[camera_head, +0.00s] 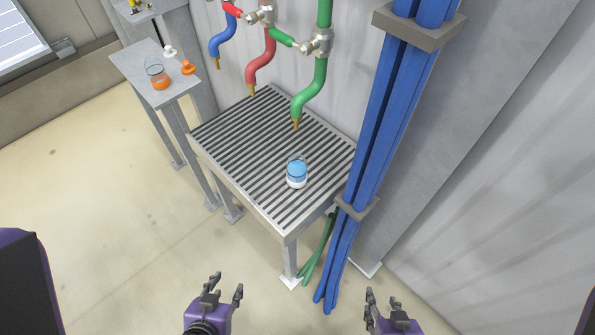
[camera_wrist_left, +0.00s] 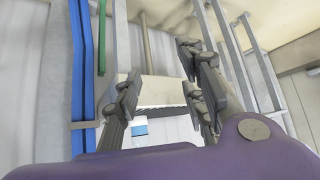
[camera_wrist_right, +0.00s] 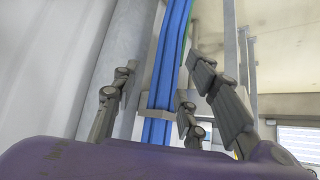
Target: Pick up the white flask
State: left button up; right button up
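A small white piece (camera_head: 170,52), shaped like a little flask, stands at the back of the narrow side table at the upper left. A clear vessel (camera_head: 297,172) with blue contents and a white lower part stands upright on the slatted table. I cannot tell for certain which is the white flask. My left gripper (camera_head: 225,286) is open and empty at the bottom of the head view, well short of both tables. My right gripper (camera_head: 384,304) is open and empty to its right, also away from everything. Both wrist views show spread fingers with nothing between them.
The slatted table (camera_head: 262,210) stands under blue, red and green pipes (camera_head: 312,90). The side table (camera_head: 128,66) also holds a glass with orange liquid (camera_head: 160,82) and an orange piece (camera_head: 188,67). Thick blue pipes (camera_head: 385,125) rise at the right. Floor at left is clear.

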aim_at(296, 165)
jog(key=i+l+u, duration=0.2)
jog(key=l, duration=0.6)
jog(key=l+u, duration=0.2)
jog(key=l, duration=0.6)
